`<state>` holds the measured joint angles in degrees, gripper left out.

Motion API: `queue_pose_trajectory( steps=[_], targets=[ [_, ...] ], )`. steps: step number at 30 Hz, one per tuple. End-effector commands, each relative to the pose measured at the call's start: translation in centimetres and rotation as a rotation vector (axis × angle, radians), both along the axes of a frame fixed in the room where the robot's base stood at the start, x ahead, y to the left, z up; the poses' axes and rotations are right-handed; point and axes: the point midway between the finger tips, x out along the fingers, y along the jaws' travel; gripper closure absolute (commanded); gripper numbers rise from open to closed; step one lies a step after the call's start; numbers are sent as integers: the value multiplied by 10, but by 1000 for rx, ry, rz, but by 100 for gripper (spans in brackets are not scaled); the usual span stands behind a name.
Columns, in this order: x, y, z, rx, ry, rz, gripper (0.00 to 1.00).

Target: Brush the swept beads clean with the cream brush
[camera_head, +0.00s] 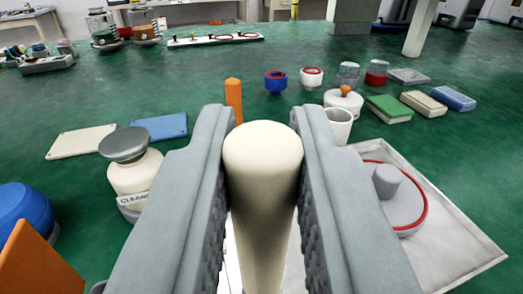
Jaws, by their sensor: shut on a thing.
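My gripper (262,150) is shut on a thick cream cylinder, which looks like the handle of the cream brush (262,165). The handle stands between the two grey fingers and runs down out of the bottom of the picture. Its bristle end is hidden. No bead can be made out; the area below the handle is mostly covered by my fingers.
A pale tray (455,255) at right holds a grey disc part with a red ring (405,205). A white cup (338,125) stands behind it. A cream canister (135,175) and blue ball (22,215) stand left. An orange rod (233,100) stands just beyond my gripper.

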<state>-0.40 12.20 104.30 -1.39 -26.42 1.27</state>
Motion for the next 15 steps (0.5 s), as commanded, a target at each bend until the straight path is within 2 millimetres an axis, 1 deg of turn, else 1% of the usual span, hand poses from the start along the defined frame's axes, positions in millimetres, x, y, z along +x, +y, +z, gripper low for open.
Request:
queue_pose_trajectory(
  steps=[1, 3, 9, 12, 15],
  targets=[
    [0, 0, 8, 0, -3, 0, 100],
    [0, 0, 18, 0, -4, 0, 100],
    [0, 1, 42, 0, -2, 0, 100],
    [0, 1, 49, 0, -2, 0, 100],
    [0, 1, 50, 0, -1, 0, 100]
  ],
)
